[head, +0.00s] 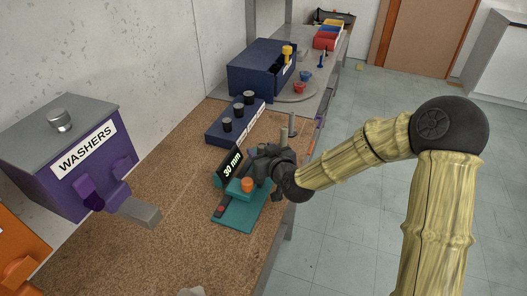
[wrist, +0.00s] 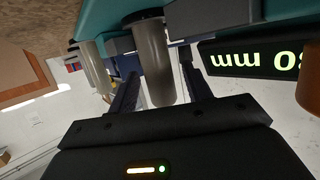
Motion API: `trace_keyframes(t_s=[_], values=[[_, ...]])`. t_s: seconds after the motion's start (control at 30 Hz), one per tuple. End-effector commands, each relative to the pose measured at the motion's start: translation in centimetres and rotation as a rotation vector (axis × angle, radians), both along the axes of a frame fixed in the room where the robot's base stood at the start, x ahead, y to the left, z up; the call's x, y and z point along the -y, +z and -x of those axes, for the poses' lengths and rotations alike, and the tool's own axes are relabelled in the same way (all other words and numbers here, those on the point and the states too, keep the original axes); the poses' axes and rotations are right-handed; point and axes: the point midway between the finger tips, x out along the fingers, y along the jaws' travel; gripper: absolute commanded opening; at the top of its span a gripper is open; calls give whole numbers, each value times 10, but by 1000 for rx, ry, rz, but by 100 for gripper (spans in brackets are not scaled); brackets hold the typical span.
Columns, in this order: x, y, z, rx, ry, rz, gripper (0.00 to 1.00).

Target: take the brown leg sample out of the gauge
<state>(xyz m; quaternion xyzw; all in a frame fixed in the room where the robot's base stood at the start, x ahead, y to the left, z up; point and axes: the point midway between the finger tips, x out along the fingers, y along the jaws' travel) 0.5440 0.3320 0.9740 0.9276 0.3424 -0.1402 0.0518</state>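The teal gauge (head: 243,214) stands on the cork-topped bench, its black display (head: 233,163) reading 30 mm. An orange knob (head: 247,184) sits on it. My gripper (head: 262,168) is at the gauge's far right part and hides what is there in the head view. In the wrist view, which is upside down, a grey-brown cylinder (wrist: 154,65), perhaps the leg sample, stands between my open fingers (wrist: 160,85). Narrow gaps show beside it, so the fingers look apart from it. The display (wrist: 255,58) is close beside the right finger.
A second grey-brown post (wrist: 96,66) stands near the cylinder; two posts (head: 291,123) show behind my gripper in the head view. A blue rack (head: 235,124) with black knobs and a dark blue box (head: 262,72) stand farther back. A purple washers dispenser (head: 75,160) is at left.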

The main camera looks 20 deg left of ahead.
Motion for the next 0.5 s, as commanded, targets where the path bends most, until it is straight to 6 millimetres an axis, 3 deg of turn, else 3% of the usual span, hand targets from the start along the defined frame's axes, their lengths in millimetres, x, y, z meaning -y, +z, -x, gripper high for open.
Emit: trace_keyframes(t_s=[0.03,0.23,0.27,0.37,0.5], values=[[-1,0,0,0,1,0,39],[-1,0,0,0,1,0,1],[-1,0,0,1,1,0,23],[-1,0,0,1,1,0,3],[-1,0,1,1,1,0,0]])
